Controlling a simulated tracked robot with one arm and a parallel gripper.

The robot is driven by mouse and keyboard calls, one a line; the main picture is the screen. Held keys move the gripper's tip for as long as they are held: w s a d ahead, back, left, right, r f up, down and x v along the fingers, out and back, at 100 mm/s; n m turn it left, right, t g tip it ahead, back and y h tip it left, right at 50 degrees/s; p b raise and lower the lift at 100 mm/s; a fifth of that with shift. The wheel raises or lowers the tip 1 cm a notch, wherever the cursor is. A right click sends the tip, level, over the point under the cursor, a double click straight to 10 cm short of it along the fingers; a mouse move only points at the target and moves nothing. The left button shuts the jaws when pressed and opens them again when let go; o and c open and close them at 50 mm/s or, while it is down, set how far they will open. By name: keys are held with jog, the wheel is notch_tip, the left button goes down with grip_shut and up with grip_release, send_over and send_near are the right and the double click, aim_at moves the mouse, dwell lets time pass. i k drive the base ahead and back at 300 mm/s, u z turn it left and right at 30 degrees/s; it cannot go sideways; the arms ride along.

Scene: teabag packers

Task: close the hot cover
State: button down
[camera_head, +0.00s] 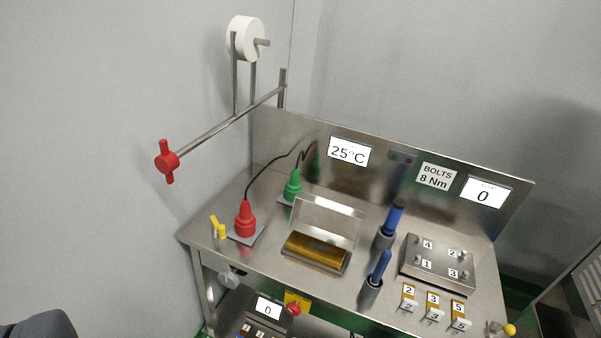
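The likely hot cover (327,217) is a pale, see-through-looking lid in the middle of the steel bench. It stands raised, hinged along the back of a low steel box. The box holds a golden-brown block (316,251), which lies exposed in front of the lid. No label on the lid can be read. My gripper does not show in this view, so its place relative to the lid cannot be seen.
A red plug (245,220) and a green plug (292,187) with black cables stand left of the box. Blue-handled tools (391,216) stand to its right, near a steel bolt plate (410,264). A display (348,151) reads 25°C. A red-knobbed rod (167,161) juts out at upper left.

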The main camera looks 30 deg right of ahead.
aim_at(344, 220)
jog(key=z, duration=0.4)
jog(key=i, duration=1.6)
jog(key=z, duration=0.8)
jog(key=k, duration=0.8)
jog(key=z, duration=0.2)
jog(key=i, duration=0.85)
jog(key=u, duration=0.1)
